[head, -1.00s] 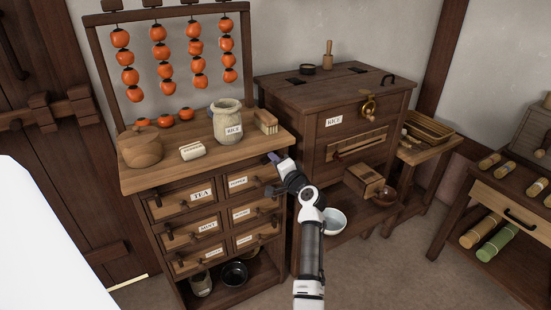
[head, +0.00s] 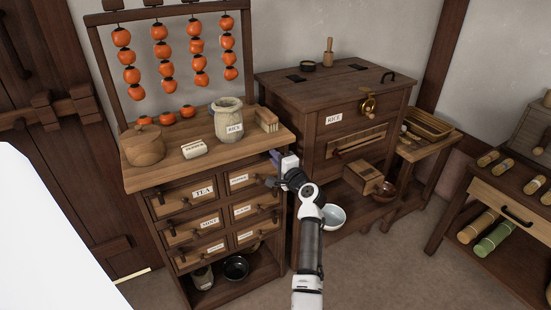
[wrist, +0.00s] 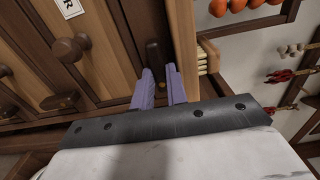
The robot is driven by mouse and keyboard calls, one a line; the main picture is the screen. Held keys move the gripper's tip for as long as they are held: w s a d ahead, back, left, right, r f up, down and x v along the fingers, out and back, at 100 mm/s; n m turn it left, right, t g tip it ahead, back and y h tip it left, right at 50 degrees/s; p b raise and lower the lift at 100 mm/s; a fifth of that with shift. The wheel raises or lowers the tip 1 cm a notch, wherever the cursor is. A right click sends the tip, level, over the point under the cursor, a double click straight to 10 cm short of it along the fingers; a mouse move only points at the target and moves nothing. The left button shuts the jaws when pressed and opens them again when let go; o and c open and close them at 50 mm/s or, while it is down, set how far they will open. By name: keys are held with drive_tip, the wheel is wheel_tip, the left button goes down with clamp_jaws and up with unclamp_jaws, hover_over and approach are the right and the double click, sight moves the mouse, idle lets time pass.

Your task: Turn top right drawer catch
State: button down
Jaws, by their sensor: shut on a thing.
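The small drawer cabinet (head: 210,160) stands at the left in the head view, and its top right drawer (head: 239,181) is closed. My gripper (head: 274,156) is at the cabinet's upper right front edge, beside that drawer. In the wrist view the purple fingers of my gripper (wrist: 160,88) reach the dark upright catch (wrist: 153,52) on the cabinet front. They are shut on its near end, which they partly hide. A round wooden knob (wrist: 68,49) and part of a drawer label show to the left of the catch.
A stone jar (head: 228,120), a lidded wooden pot (head: 142,146) and hanging orange fruit (head: 159,50) are on the cabinet top. A large rice chest (head: 335,105) stands close on the right. A pale bowl (head: 333,217) sits low behind my arm.

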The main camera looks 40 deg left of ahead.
drive_tip(key=c, duration=1.4)
unclamp_jaws()
drive_tip(key=shift+r, duration=0.2)
drive_tip(key=shift+d+f, duration=0.1)
